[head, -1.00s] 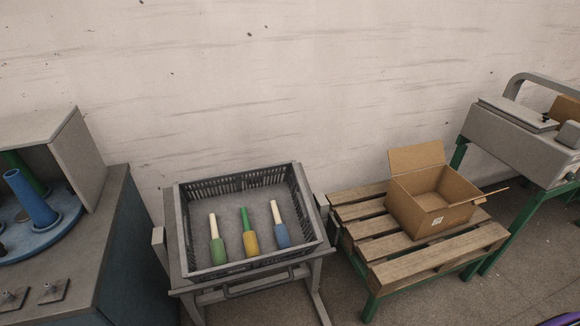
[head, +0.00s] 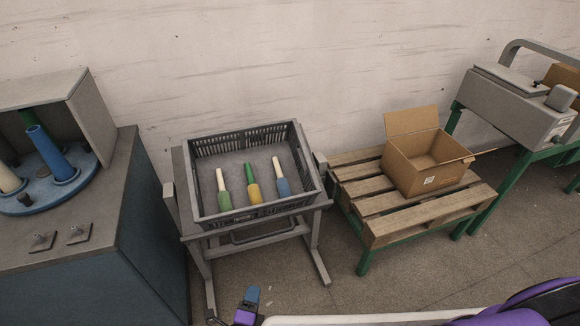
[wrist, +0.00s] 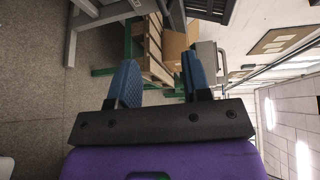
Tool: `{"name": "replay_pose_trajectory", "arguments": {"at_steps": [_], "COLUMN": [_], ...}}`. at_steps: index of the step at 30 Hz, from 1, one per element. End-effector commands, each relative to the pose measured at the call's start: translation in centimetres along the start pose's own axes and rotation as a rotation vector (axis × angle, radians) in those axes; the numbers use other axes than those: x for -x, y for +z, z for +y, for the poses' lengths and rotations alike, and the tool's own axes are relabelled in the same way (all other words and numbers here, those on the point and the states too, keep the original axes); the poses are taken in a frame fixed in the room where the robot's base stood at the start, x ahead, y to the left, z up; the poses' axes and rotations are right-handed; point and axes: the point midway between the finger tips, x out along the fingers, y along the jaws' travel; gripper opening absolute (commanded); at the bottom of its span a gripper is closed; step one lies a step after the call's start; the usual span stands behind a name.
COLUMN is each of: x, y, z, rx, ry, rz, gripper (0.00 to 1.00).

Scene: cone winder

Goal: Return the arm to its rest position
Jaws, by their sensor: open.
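My gripper (wrist: 160,80) shows in the wrist view with its two blue fingers apart and nothing between them. In the head view, what looks like my gripper's tip (head: 251,296) shows small at the bottom edge, over the floor in front of the crate stand. My purple and white arm parts lie along the bottom right of that view. The gripper touches nothing that I can see.
A grey crate (head: 206,207) on a stand holds three bobbins in green, yellow and blue. An open cardboard box (head: 404,178) sits on a wooden pallet (head: 400,229) to its right. The winder cabinet (head: 150,240) stands left. Floor (head: 320,290) in front is clear.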

Motion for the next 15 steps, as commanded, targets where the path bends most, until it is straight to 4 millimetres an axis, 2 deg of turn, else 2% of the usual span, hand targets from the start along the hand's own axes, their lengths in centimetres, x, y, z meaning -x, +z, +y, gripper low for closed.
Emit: {"name": "replay_pose_trajectory", "arguments": {"at_steps": [8,11,15], "x": [-1.7,-2.7,-4.7], "y": [1.1,1.4,1.5], "z": [-4.8,-7.4,-12.3], "rx": [-0.179,-0.279,-0.461], "ry": [0.023,0.03,0.035], "rz": [0.15,0.232,0.381], "gripper": [0.44,0.44,0.44]}}
